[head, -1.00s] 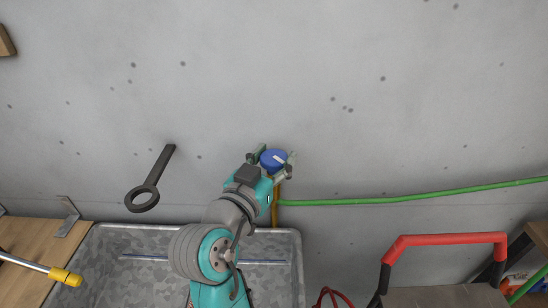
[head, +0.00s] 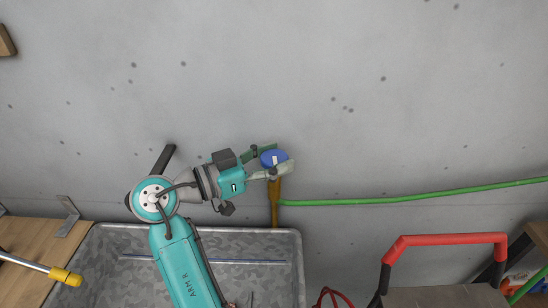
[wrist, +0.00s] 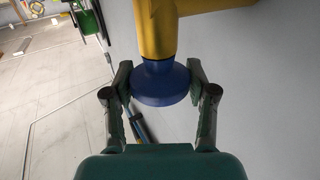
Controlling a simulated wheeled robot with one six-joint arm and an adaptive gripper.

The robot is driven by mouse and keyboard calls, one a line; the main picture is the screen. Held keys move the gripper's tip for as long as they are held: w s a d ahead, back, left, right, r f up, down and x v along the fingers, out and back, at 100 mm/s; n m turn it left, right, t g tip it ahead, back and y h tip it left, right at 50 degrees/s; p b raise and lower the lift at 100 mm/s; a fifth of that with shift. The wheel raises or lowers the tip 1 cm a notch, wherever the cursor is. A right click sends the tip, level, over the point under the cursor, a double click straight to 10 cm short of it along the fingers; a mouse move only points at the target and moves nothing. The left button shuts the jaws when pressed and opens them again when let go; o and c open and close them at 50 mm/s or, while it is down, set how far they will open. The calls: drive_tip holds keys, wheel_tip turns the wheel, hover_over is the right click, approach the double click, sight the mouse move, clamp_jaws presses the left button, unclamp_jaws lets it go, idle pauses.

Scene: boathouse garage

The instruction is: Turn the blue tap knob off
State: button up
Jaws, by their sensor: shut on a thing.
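The blue tap knob (head: 273,158) is round, with a pale bar across its face, and stands out from the grey wall on a yellow tap pipe (head: 276,205). My gripper (head: 272,160) comes from the left in the head view, one finger on the upper side of the knob and one on the lower. In the wrist view the blue knob (wrist: 160,86) sits between the two fingers of my gripper (wrist: 160,84), with the yellow pipe (wrist: 157,28) behind it. The fingers are shut on the knob's rim.
A green hose (head: 400,198) runs right from the tap. A grey metal basin (head: 270,278) is below. A dark ring-ended tool (head: 165,160) on the left wall is partly hidden by my arm. A red-and-black handle (head: 445,240) stands at lower right; the wall above is clear.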

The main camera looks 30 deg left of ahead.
sight(275, 157)
idle(0.4)
drive_tip(key=o, duration=1.1)
wheel_tip(275, 157, up, 10)
drive_tip(key=shift+f, duration=0.1)
drive_tip(key=shift+o, duration=0.3)
